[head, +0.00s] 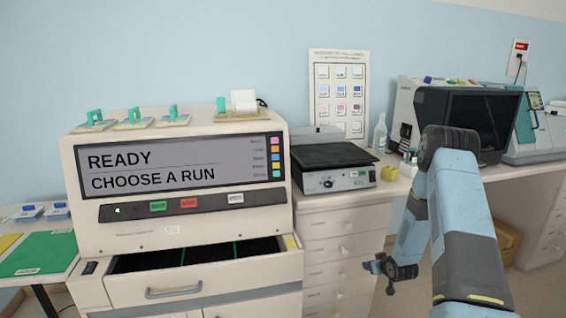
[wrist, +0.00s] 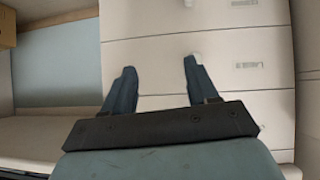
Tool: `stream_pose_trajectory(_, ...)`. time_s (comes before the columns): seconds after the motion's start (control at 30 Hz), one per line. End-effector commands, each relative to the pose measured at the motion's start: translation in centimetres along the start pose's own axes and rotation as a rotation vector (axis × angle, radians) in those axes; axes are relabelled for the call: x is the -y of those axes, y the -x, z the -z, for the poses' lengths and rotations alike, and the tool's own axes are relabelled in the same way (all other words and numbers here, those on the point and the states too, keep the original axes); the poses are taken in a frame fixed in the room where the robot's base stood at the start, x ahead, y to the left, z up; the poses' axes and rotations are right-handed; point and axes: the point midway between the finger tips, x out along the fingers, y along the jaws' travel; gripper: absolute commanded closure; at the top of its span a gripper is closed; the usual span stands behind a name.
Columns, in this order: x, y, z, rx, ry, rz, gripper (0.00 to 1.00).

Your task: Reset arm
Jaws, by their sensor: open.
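My arm stands at the right of the head view, bent, with its blue links in front of the bench. My gripper (head: 371,266) hangs low in front of the drawer cabinet, pointing left in the head view. In the wrist view my gripper (wrist: 159,80) has its two dark fingers spread apart with nothing between them. Pale drawer fronts (wrist: 150,55) lie beyond the fingers. The staining machine (head: 185,240) is at the left, its screen (head: 180,166) reading "READY / CHOOSE A RUN". Its front drawer (head: 200,282) is pulled out, showing dark compartments.
Green-handled racks (head: 133,122) sit on the machine. A hotplate-like device (head: 332,180) stands on the bench beside a yellow cup (head: 366,160) and a bottle (head: 379,133). A dark-screened instrument (head: 465,115) is behind my arm. A side table (head: 40,257) with a green mat is far left.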

Motion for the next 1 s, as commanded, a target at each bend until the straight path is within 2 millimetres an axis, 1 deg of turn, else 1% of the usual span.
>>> stream_pose_trajectory(0.03, -0.2, 1.0, 1.9, 0.007, 0.009, -0.008, 0.42)
stream_pose_trajectory(0.1, -0.5, 2.2, 3.9, 0.024, 0.016, -0.020, 0.42)
stream_pose_trajectory(0.27, -0.7, 5.4, 8.2, 0.062, 0.027, -0.047, 0.42)
stream_pose_trajectory(0.5, -0.5, 11.0, 13.8, 0.114, 0.030, -0.086, 0.42)
stream_pose_trajectory(0.73, 0.3, 17.1, 18.3, 0.159, 0.023, -0.120, 0.42)
stream_pose_trajectory(0.9, 1.3, 22.0, 20.9, 0.190, 0.009, -0.141, 0.42)
stream_pose_trajectory(0.97, 1.7, 23.7, 21.7, 0.201, 0.003, -0.147, 0.42)
stream_pose_trajectory(1.0, 2.0, 24.9, 22.2, 0.208, -0.003, -0.151, 0.42)
